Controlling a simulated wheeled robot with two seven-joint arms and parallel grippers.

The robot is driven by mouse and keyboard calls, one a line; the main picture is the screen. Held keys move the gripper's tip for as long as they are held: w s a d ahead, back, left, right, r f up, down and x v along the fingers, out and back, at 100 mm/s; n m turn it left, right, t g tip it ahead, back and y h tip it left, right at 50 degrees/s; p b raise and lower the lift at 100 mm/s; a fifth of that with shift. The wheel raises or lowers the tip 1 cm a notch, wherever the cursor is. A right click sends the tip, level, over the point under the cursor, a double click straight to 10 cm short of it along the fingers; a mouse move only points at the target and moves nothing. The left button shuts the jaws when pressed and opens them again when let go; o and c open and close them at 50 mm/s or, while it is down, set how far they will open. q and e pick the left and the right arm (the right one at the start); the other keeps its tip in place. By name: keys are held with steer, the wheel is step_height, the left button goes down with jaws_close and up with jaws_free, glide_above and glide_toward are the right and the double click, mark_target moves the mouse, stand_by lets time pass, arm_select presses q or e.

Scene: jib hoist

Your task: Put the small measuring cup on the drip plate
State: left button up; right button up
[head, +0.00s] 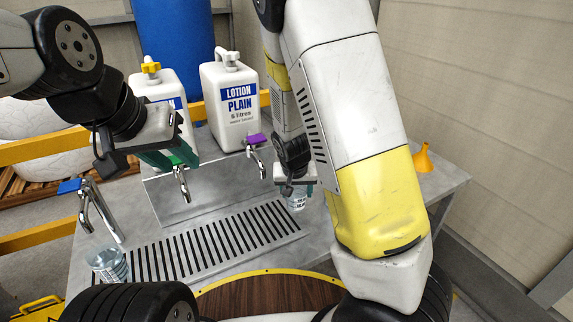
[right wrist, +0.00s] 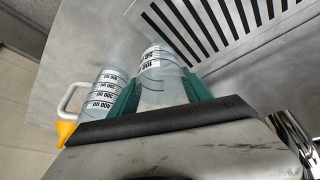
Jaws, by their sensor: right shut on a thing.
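The small measuring cup (head: 297,203), clear with dark marks, is in my right gripper (head: 297,188), right of the drip plate. In the right wrist view the cup (right wrist: 161,66) sits between the two teal fingers of that gripper (right wrist: 168,95). Whether its base touches the bench I cannot tell. The slotted drip plate (head: 284,228) lies on the bench under the taps; its slots also show in the right wrist view (right wrist: 207,32). My left gripper (head: 170,158) is by the green-levered tap, fingers apart, with no cup in it.
A clear cup (head: 109,264) stands at the plate's left end, near the blue-levered tap (head: 92,205). A larger marked jug (right wrist: 107,88) and a yellow funnel (head: 424,158) are to the right. The purple-levered tap (head: 256,143) rises behind the plate. The plate's middle is clear.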

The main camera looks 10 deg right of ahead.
steer(key=w+d, duration=0.1)
steer(key=w, duration=0.3)
steer(key=w+d+f, duration=0.1)
steer(key=w, duration=0.3)
steer(key=w+d, duration=0.1)
steer(key=w, duration=0.4)
steer(key=shift+d+f, duration=0.1)
steer(key=shift+f, duration=1.75)
steer(key=shift+f, duration=0.2)
steer(key=o, duration=1.3)
steer(key=shift+o, duration=0.2)
steer(key=shift+r, duration=0.1)
